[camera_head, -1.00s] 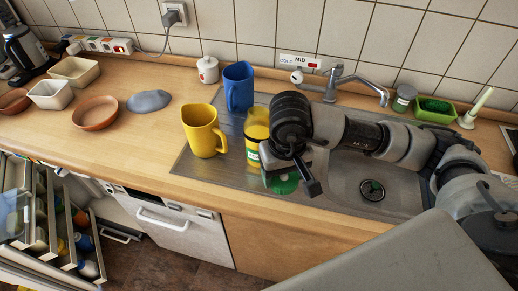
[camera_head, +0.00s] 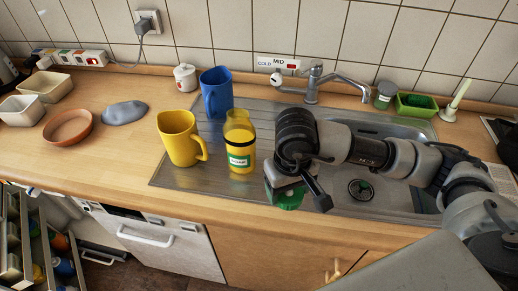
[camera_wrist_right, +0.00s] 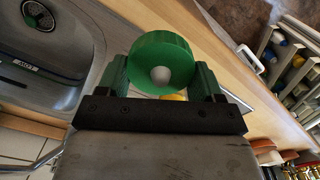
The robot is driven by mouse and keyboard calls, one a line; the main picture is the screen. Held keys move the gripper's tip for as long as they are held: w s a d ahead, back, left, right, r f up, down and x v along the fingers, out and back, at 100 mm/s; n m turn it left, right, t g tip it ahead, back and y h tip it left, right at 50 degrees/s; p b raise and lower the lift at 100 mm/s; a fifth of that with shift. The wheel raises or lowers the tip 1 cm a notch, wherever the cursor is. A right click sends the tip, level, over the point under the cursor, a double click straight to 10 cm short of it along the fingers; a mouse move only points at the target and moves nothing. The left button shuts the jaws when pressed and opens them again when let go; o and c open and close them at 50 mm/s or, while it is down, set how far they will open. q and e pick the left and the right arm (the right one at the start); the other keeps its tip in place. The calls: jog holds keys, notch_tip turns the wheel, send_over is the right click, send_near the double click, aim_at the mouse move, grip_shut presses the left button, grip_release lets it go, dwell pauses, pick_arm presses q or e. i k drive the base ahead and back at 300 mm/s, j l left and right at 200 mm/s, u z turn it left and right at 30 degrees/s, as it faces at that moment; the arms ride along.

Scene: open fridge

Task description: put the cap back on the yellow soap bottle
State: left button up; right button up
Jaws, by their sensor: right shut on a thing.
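The yellow soap bottle (camera_head: 240,158) stands upright on the metal drainboard, with a green label, a dark band and a clear-looking yellow top. No cap sits on it. My right gripper (camera_head: 290,187) is just right of the bottle, apart from it. It is shut on a round green cap (camera_head: 287,199), held low over the drainboard's front part. In the right wrist view the cap (camera_wrist_right: 160,62) sits between the two green fingers, with a pale round spot in its middle. A small yellow patch shows behind it, partly hidden. My left gripper is out of view.
A yellow mug (camera_head: 178,137) stands close left of the bottle, with a blue mug (camera_head: 216,92) behind. The sink drain (camera_head: 361,190) lies to the right. A faucet (camera_head: 314,82) rises at the back. Open drawers (camera_head: 40,240) are at lower left.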

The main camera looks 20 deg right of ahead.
aim_at(238, 133)
jog(key=z, duration=1.05)
jog(key=k+j, duration=0.45)
jog(key=j, duration=0.25)
jog(key=k+j, duration=0.25)
jog(key=j, duration=0.1)
